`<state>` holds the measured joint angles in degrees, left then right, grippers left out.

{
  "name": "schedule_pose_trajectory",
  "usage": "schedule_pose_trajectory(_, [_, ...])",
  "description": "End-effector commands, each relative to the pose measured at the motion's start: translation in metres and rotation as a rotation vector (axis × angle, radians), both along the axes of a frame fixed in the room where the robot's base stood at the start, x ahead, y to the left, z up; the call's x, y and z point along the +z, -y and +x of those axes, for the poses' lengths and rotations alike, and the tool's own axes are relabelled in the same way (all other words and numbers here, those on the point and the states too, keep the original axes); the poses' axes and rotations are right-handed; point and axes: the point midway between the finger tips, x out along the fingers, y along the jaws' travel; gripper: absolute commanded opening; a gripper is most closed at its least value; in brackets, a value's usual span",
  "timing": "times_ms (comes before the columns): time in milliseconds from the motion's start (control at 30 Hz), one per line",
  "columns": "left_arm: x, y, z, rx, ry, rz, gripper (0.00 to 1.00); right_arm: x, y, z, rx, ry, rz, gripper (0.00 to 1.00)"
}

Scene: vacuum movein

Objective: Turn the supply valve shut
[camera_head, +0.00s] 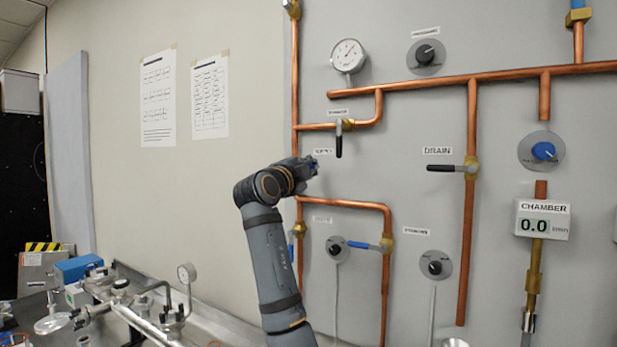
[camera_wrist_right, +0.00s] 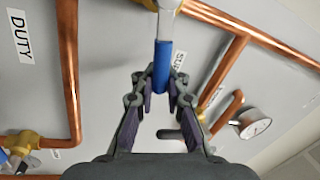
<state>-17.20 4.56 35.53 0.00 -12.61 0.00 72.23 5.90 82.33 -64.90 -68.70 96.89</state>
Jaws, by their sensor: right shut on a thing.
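The supply valve's blue lever (camera_wrist_right: 162,66) shows in the right wrist view, extending from a pale metal part at the top edge. My right gripper (camera_wrist_right: 161,90) is shut on this blue lever, with a finger on each side of it. In the head view my right gripper (camera_head: 311,166) is at the left copper pipe, just below the supply label (camera_head: 322,151). It hides most of the valve there. The supply label (camera_wrist_right: 180,62) is partly covered in the wrist view. My left gripper is not in view.
A black-handled valve (camera_head: 339,139) hangs just above my right gripper. The drain valve's black handle (camera_head: 445,168) is to the right, and a blue-handled valve (camera_head: 365,245) is below. A dial gauge (camera_head: 348,54) and a chamber display (camera_head: 543,220) reading 0.0 are on the panel.

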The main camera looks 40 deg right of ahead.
Motion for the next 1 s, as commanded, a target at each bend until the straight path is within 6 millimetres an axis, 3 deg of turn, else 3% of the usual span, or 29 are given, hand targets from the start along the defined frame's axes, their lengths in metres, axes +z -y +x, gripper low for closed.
schedule_pose_trajectory(33, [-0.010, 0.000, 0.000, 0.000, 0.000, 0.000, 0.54, -0.009, -0.001, 0.000, 0.000, 0.029, 0.015, 0.00])
schedule_pose_trajectory(300, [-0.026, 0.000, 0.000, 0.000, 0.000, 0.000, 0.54, -0.019, 0.000, -0.002, -0.001, 0.186, 0.079, 0.00])
schedule_pose_trajectory(1000, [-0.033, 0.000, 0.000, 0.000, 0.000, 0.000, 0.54, -0.026, 0.000, -0.002, -0.003, 0.282, 0.124, 0.00])
